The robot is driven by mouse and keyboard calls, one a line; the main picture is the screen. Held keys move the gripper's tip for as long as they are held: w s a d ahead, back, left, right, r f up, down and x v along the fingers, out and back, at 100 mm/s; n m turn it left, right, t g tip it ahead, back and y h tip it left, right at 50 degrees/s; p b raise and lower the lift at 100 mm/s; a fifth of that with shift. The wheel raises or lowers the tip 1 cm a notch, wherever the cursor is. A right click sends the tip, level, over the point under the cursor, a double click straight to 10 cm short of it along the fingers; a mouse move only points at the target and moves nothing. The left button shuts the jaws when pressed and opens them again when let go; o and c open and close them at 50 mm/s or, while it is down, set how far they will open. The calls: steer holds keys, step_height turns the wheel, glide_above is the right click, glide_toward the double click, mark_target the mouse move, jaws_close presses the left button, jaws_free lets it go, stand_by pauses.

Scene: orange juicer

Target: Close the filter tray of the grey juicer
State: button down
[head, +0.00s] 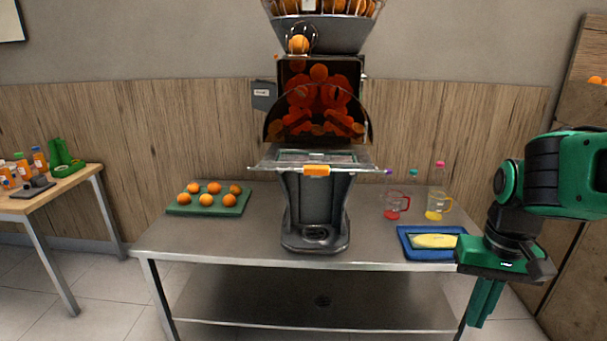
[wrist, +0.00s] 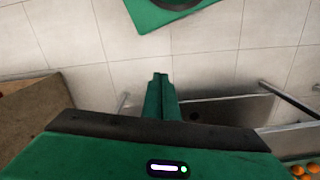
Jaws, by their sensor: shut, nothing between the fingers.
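The grey juicer (head: 318,205) stands upright at the middle of the metal table in the head view. Its filter tray (head: 280,163) is a flat, see-through tray with an orange handle (head: 316,170) at the front. The tray juts out toward me below the dark front with oranges behind it. My gripper (head: 483,305) hangs at the right, in front of the table's right end, well apart from the tray. Its green fingers are shut and empty, pointing down. In the wrist view the fingers (wrist: 160,90) are together over the floor; the juicer's tray is not seen there.
The metal table (head: 220,250) holds a green board (head: 215,209) with several oranges at left. A wooden table (head: 68,187) stands far left. Free room lies before the juicer.

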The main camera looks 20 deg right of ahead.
steer(key=n+t+y, duration=0.2)
steer(key=n+t, duration=0.5)
steer(key=n, duration=1.2)
glide_toward(317, 170)
steer(key=s+a, duration=0.2)
steer(key=s, duration=0.4)
steer(key=shift+n, duration=0.3)
steer(key=x, duration=0.3)
steer(key=w+r+x, duration=0.1)
steer(key=x, duration=0.3)
steer(key=w+x, duration=0.1)
steer(key=x, duration=0.2)
steer(key=shift+w+d, duration=0.15)
steer(key=shift+d, duration=0.2)
steer(key=shift+w+d, duration=0.25)
steer(key=shift+w, duration=0.35)
